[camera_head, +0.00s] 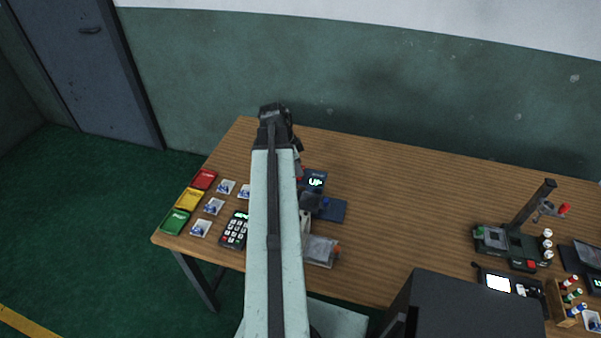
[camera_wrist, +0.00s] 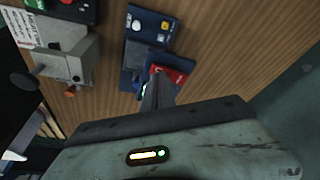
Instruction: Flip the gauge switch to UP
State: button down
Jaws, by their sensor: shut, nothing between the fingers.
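A dark blue gauge unit (camera_head: 314,180) stands on the table just right of my arm in the head view, its lit display reading "UP". In the wrist view the blue unit (camera_wrist: 150,25) shows with a white round part and a yellow one, and a red piece (camera_wrist: 182,76) at its near end. My gripper (camera_wrist: 158,88) is shut and empty, its dark fingers close beside the red piece. I cannot tell whether they touch. The switch lever is not clearly visible; the fingers cover part of the unit.
A grey device (camera_head: 320,250) with an orange knob sits nearer me. A keypad (camera_head: 235,230), small cards and red, yellow and green trays (camera_head: 189,200) lie at left. A stand (camera_head: 515,240) and bottles are at right. The table's middle (camera_head: 410,200) is clear.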

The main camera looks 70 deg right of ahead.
notch_tip(320, 180, up, 7)
jog(key=p, duration=0.7)
jog(key=w+a+n+t, duration=0.1)
jog(key=w+a+n, duration=0.3)
jog(key=w+a, duration=0.95)
jog(key=w+a+n+t, duration=0.1)
jog(key=w+a+n, duration=0.3)
jog(key=w+a, duration=1)
jog(key=w+a+n+y, duration=0.1)
jog(key=w+a+n, duration=0.2)
jog(key=a+n, duration=0.7)
jog(key=w+a+f+n, duration=0.1)
jog(key=w+a+n, duration=0.3)
jog(key=a+n, duration=0.7)
jog(key=a, duration=0.8)
jog(key=shift+w+a+t+y, duration=0.15)
jog(key=shift+a+t+y, duration=0.15)
jog(key=shift+t+y, duration=0.1)
